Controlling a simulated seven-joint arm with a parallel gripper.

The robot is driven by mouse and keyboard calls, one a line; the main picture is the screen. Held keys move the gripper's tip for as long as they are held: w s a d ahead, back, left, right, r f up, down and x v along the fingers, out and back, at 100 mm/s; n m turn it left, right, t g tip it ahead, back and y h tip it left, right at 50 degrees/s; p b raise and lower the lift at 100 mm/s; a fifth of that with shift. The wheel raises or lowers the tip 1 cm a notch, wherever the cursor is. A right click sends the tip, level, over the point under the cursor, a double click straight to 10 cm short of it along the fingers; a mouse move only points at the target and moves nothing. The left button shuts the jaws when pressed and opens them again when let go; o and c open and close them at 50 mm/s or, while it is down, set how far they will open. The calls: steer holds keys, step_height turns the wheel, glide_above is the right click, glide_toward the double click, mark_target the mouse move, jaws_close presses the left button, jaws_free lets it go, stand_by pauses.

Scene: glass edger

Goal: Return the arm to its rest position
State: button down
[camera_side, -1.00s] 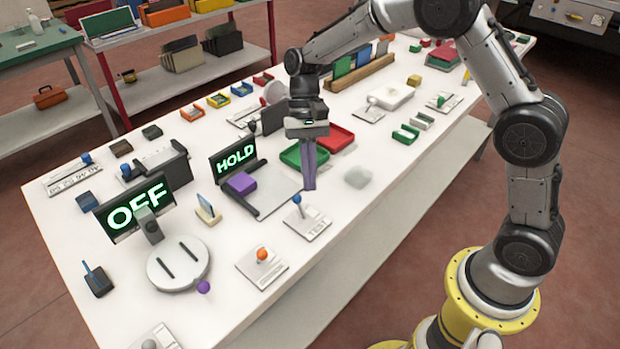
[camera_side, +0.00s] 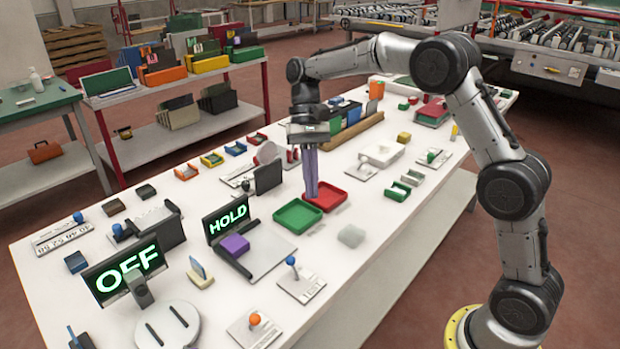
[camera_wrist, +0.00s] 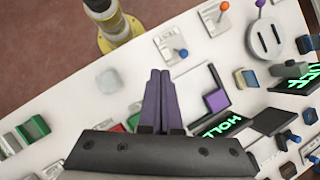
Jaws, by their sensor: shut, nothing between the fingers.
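My gripper (camera_side: 311,196) points straight down over the white table (camera_side: 365,235), its two purple fingers together with nothing between them. In the side view the fingertips overlap the area of the green tray (camera_side: 298,215) and the red tray (camera_side: 326,194); their exact height above the table I cannot tell. In the wrist view the shut fingers (camera_wrist: 160,78) fill the middle, seen from above, with the table below them.
The "HOLD" screen (camera_side: 226,217) with a purple block (camera_side: 235,245) and the "OFF" screen (camera_side: 124,274) stand at the left. A blue-knobbed lever (camera_side: 291,261) is in front. A wooden rack (camera_side: 352,129) stands behind. The table's right front edge is mostly clear.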

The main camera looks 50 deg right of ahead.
steer(key=shift+w+d+r, duration=0.2)
steer(key=shift+w+r, duration=0.1)
steer(key=shift+r, duration=0.15)
